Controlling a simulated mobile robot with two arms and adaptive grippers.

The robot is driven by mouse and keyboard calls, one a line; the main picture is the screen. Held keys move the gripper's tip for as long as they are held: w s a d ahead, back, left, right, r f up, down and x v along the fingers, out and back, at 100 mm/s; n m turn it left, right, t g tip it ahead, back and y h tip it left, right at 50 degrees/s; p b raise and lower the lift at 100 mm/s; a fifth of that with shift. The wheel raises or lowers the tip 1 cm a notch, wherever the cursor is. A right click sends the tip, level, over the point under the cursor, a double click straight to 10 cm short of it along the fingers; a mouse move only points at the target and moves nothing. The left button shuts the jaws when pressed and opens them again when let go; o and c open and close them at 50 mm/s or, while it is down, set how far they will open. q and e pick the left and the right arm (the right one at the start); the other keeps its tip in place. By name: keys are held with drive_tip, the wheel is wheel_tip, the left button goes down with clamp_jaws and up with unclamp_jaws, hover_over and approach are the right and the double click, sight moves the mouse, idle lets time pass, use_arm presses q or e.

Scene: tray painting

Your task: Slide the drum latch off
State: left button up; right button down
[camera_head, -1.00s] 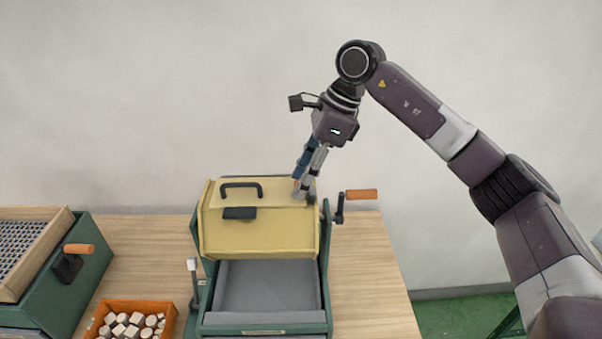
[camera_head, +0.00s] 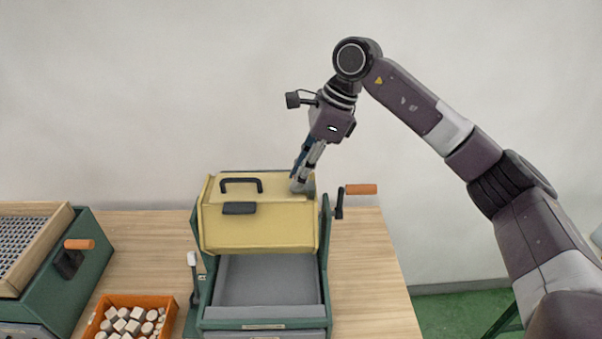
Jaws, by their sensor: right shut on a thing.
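The yellow drum (camera_head: 262,228) sits in its green frame (camera_head: 325,262) on the table, with a black handle (camera_head: 241,183) on top and a dark plate (camera_head: 239,208) on its front edge. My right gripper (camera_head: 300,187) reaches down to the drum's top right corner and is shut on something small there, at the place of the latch. The fingers hide most of what they hold, so its shape cannot be made out. My left gripper is not in view.
A crank with an orange grip (camera_head: 361,189) sticks out right of the drum. A white-tipped lever (camera_head: 192,260) stands at the left. An orange bin (camera_head: 150,300) of pale pieces and a green sieve box (camera_head: 88,262) are further left. The table (camera_head: 370,270) is clear at right.

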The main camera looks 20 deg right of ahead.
sight(276, 191)
drive_tip(key=a, duration=0.2)
drive_tip(key=shift+w+a+r, duration=0.1)
drive_tip(key=shift+w+a, duration=0.2)
drive_tip(key=shift+w, duration=0.1)
drive_tip(key=c, duration=2)
unclamp_jaws()
drive_tip(key=shift+c, duration=0.2)
drive_tip(key=o, duration=0.3)
drive_tip(key=shift+a, duration=0.15)
drive_tip(key=shift+d+r, duration=0.3)
drive_tip(key=shift+r, duration=0.05)
drive_tip(key=v, duration=1.1)
